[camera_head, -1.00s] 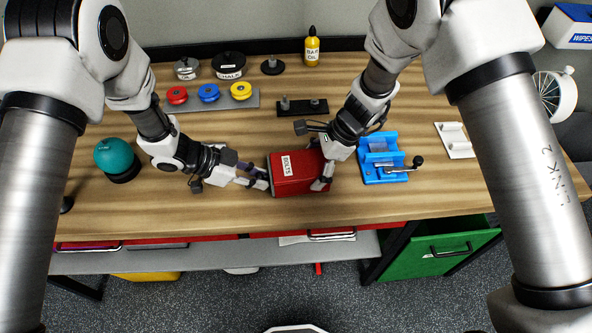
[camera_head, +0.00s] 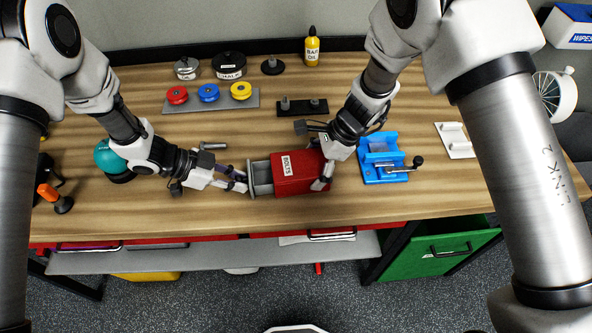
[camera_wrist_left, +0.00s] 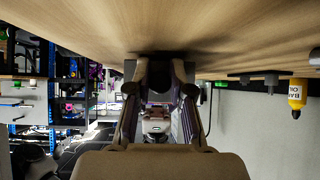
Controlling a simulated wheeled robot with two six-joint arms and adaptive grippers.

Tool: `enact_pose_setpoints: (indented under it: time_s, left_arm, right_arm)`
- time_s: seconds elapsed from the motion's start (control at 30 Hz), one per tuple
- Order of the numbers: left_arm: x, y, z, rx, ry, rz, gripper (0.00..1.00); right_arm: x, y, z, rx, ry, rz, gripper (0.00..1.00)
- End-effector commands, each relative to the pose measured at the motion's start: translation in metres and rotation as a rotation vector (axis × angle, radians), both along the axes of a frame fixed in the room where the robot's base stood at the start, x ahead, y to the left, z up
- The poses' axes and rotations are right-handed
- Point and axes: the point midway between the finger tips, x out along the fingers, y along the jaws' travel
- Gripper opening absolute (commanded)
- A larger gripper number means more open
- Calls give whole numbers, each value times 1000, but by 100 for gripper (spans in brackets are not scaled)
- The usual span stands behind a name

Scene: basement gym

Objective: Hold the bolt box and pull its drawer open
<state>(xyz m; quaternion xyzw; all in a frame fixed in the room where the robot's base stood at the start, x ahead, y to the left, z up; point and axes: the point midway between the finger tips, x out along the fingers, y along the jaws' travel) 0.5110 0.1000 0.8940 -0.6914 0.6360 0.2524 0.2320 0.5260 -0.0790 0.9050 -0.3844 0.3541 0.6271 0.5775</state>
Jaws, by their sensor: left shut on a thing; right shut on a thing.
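The red bolt box (camera_head: 300,174), labelled BOLTS, sits on the wooden bench. Its grey drawer (camera_head: 261,178) sticks out of the left side, partly open. My left gripper (camera_head: 244,180) is shut on the drawer's left end; its fingers hide the handle there. In the left wrist view my gripper's fingers (camera_wrist_left: 159,112) close around a part too dark to make out clearly. My right gripper (camera_head: 324,172) is shut on the right part of the box, with its fingers across the top and the near side.
A blue vise (camera_head: 382,160) stands just right of the box. A bolt (camera_head: 213,146) lies behind my left gripper. A teal ball (camera_head: 113,158) and an orange-handled tool (camera_head: 55,197) are at the left. A rack with coloured discs (camera_head: 210,100) stands behind. The bench front is clear.

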Motion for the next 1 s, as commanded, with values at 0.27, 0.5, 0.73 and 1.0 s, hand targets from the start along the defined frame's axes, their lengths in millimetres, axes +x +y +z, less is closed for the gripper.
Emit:
enact_pose_setpoints:
  time_s: [0.27,0.5,0.73,1.0]
  left_arm:
    - [-1,14,0,1,0,1,0]
    - [-2,25,0,0,0,0,0]
    - [-3,36,0,0,-1,1,0]
    - [-4,45,0,0,0,0,0]
  right_arm:
    - [0,0,0,0,-1,0,53]
    - [0,0,0,0,-1,0,53]
    - [0,0,0,0,-1,0,53]
    - [0,0,0,-1,-1,-1,53]
